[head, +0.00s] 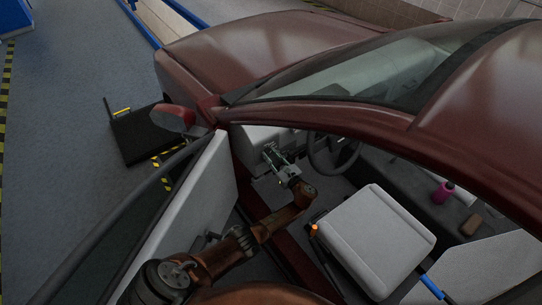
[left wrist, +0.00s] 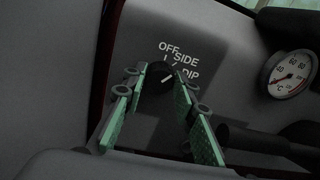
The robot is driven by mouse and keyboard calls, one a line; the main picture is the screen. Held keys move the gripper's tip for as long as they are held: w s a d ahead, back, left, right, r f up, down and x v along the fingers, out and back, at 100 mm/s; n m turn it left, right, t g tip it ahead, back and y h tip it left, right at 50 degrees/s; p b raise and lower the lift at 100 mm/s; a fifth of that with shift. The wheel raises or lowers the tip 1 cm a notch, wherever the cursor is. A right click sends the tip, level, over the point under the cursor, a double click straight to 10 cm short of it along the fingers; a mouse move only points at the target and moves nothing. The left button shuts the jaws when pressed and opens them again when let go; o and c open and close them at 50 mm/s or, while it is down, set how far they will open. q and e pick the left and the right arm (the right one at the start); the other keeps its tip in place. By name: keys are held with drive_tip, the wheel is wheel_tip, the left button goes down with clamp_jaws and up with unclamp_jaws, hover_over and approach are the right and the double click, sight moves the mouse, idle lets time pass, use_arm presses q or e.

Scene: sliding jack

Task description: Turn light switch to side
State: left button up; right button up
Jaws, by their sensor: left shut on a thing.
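The light switch is a dark round knob (left wrist: 158,76) on the grey dashboard panel, with the white labels OFF, SIDE and DIP above and right of it. A short white mark shows on the knob, slanting up to the right; I cannot tell exactly which label it points at. My left gripper (head: 269,152) reaches through the open door to the dashboard left of the steering wheel. In the left wrist view its green-padded fingers (left wrist: 160,80) are shut on the knob, one on each side. The knob is hidden in the head view. My right gripper is not in view.
The steering wheel (head: 333,152) is right of my left gripper. The open car door (head: 187,200) stands left of my arm, and the light seat (head: 375,240) is to the right. A round gauge (left wrist: 291,74) and dark stalks (left wrist: 255,140) lie right of the switch.

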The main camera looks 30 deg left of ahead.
use_arm(q)
drive_tip(key=o, duration=1.2)
drive_tip(key=shift+c, duration=0.2)
drive_tip(key=v, duration=1.2)
drive_tip(key=shift+s, duration=0.1)
